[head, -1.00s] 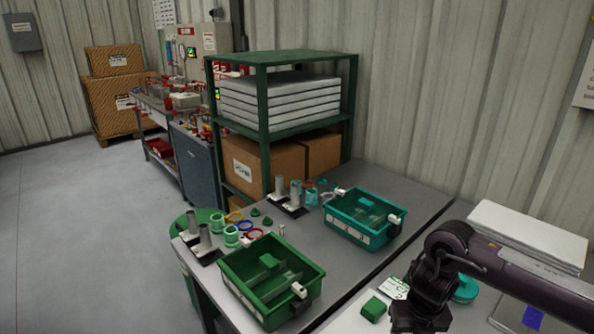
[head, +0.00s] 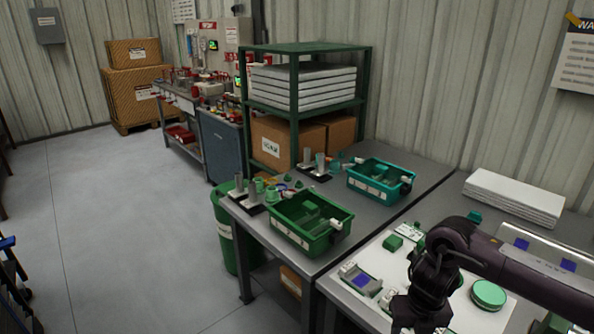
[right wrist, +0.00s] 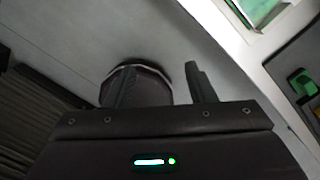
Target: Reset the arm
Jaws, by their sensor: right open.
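My right arm comes in from the right in the head view and bends downward over the near white-topped table. Its gripper end (head: 422,318) is at the lower edge of that view, where the fingers are hard to make out. In the right wrist view my right gripper (right wrist: 158,85) shows two dark fingers spread apart, with nothing between their tips. A dark round shape with a pale rim shows behind the left finger. My left gripper is not in view.
A green bin (head: 310,238) and a teal bin (head: 381,190) stand on the grey table. A round green part (head: 488,293) and a grey fixture (head: 361,283) lie near my right arm. White sheets (head: 513,198) are stacked behind. The floor at left is mostly clear.

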